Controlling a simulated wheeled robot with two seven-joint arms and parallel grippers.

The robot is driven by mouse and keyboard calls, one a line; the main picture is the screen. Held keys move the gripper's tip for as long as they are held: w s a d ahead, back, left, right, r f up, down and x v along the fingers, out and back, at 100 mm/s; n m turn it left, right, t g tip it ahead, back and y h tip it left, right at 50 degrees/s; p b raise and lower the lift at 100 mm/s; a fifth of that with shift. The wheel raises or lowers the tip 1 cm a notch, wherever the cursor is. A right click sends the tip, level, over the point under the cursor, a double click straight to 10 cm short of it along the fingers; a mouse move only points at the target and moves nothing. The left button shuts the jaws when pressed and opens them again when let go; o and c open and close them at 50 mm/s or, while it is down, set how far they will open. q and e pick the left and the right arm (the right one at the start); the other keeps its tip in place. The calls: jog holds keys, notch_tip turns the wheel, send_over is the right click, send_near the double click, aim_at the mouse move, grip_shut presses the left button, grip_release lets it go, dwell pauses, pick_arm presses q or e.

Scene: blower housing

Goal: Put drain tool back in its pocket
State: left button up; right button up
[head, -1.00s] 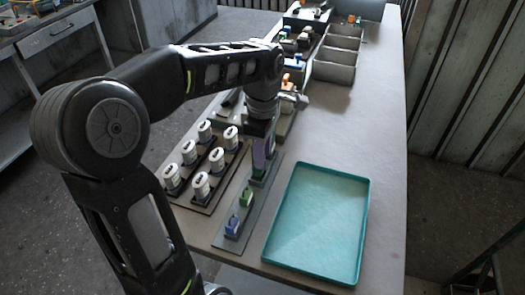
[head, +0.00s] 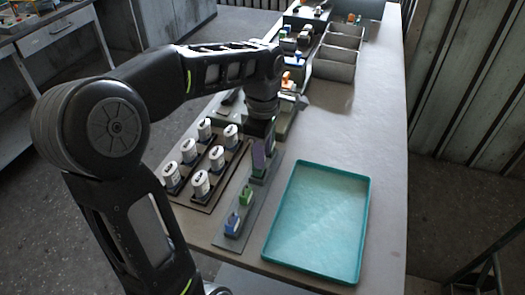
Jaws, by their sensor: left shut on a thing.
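A long grey rack (head: 232,240) lies left of the teal tray. My right gripper is not in view.
The empty teal tray (head: 318,225) lies on the right of the bench. Several white canisters (head: 200,184) stand in dark racks to the left. Grey bins (head: 335,62) and other parts are at the far end.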

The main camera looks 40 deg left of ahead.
pick_arm(q)
jog(key=shift+f+b, duration=0.7)
jog(key=shift+f, duration=0.25)
jog(key=o, duration=1.2)
jog(key=shift+c, duration=0.2)
jog(key=shift+r, duration=0.1)
jog(key=shift+r+p, duration=0.6)
jog(key=shift+r, duration=3.25)
jog(key=shift+r, duration=0.1)
